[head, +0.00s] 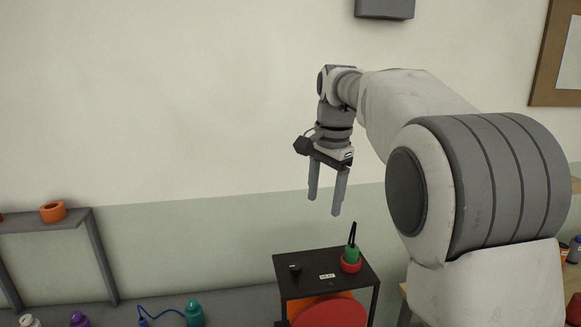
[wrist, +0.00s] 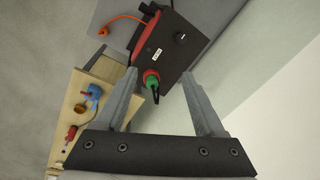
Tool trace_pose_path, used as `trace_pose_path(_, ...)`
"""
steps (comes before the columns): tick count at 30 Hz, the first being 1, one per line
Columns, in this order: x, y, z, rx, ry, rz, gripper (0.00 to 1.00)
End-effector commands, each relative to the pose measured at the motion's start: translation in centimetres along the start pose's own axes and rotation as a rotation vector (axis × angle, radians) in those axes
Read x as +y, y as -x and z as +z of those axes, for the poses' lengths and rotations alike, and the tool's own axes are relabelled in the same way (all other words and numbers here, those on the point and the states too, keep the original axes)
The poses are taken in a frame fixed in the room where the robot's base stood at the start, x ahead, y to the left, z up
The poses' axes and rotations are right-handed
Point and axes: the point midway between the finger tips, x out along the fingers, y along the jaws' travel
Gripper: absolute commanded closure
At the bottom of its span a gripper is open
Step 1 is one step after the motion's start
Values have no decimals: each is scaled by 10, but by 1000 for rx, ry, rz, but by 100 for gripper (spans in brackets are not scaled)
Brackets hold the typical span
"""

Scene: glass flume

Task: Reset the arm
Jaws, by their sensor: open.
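My gripper (head: 325,195) points down in the head view, with its two grey fingers apart and nothing between them. It hangs in the air above a small black stand (head: 317,287) with a white label. In the wrist view the open fingers (wrist: 165,90) frame the stand's top (wrist: 185,62) below. A green object with a black upright part (head: 351,252) sits in a red ring (head: 350,265) on the stand's right side. The green object also shows in the wrist view (wrist: 151,77), between the fingers in the picture but well below them.
Several bottles, one teal (head: 194,312), stand low at the left. A wooden table (wrist: 97,105) holds small items. The wall behind is bare near the gripper.

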Motion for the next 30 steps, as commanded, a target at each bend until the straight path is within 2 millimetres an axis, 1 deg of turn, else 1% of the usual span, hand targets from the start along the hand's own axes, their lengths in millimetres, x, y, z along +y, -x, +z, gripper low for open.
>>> trace_pose_path(1, 16, 6, 4, 7, 34, -18, 29)
trace_pose_path(6, 63, 20, 20, 44, 172, -70, 29)
trace_pose_path(10, 100, 22, 36, 83, 283, -100, 29)
trace_pose_path(14, 137, 18, 55, 128, 396, -124, 29)
trace_pose_path(18, 177, 7, 77, 186, 519, -139, 29)
trace_pose_path(20, 193, 0, 87, 212, 573, -141, 29)
trace_pose_path(24, 230, -22, 109, 275, 695, -139, 29)
trace_pose_path(27, 251, -38, 121, 316, 769, -132, 29)
trace_pose_path(30, 266, -52, 130, 346, 826, -122, 29)
